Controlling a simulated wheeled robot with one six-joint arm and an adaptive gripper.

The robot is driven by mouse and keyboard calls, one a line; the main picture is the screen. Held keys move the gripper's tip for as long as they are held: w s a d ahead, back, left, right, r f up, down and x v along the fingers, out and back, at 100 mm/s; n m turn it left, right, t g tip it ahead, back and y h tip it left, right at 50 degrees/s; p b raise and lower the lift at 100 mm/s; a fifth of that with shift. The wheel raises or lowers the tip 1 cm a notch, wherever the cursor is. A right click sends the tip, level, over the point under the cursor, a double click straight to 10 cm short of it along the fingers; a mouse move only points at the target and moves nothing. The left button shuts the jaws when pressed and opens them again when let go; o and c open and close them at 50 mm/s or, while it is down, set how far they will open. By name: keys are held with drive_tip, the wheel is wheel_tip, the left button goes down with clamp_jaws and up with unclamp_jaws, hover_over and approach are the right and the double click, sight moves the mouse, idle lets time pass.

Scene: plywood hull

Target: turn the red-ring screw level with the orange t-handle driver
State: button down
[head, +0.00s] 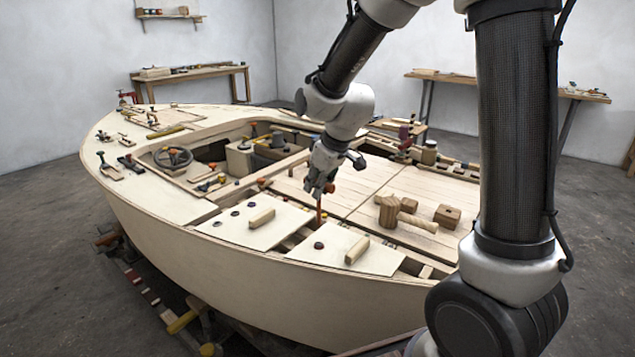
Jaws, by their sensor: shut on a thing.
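My gripper (322,186) points down over the deck, shut on the orange t-handle driver (320,208). The driver's shaft hangs roughly upright below the fingers. Its tip is near the right edge of the left pale hatch panel (278,236); I cannot tell whether it touches anything. Several small dark screw heads sit on the hatch panels. One with a reddish look (319,245) is on the right panel, just below the driver in the picture. Ring colours are too small to be sure of, so I cannot single out the red-ring screw.
Wooden grips (262,218) and (357,251) stand up from the two panels. A wooden mallet (389,211) and a wooden block (447,215) lie on the planked deck to the right. A steering wheel (172,157) is at the left. An open gap separates the panels.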

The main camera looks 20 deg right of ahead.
sight(318, 208)
drive_tip(key=shift+f, duration=2.75)
drive_tip(key=n+y, duration=0.1)
drive_tip(key=n, duration=0.1)
drive_tip(key=n+g, duration=0.1)
drive_tip(key=n, duration=0.2)
drive_tip(key=shift+n+g+y, duration=0.3)
drive_tip(key=shift+y, duration=0.1)
drive_tip(key=n+g, duration=0.1)
drive_tip(key=n, duration=0.2)
drive_tip(key=n+g, duration=0.1)
drive_tip(key=n, duration=0.1)
drive_tip(key=shift+s+a+n+y, duration=0.1)
drive_tip(key=shift+s+n+y, duration=0.05)
drive_tip(key=shift+n+y, duration=0.2)
drive_tip(key=shift+f, duration=0.55)
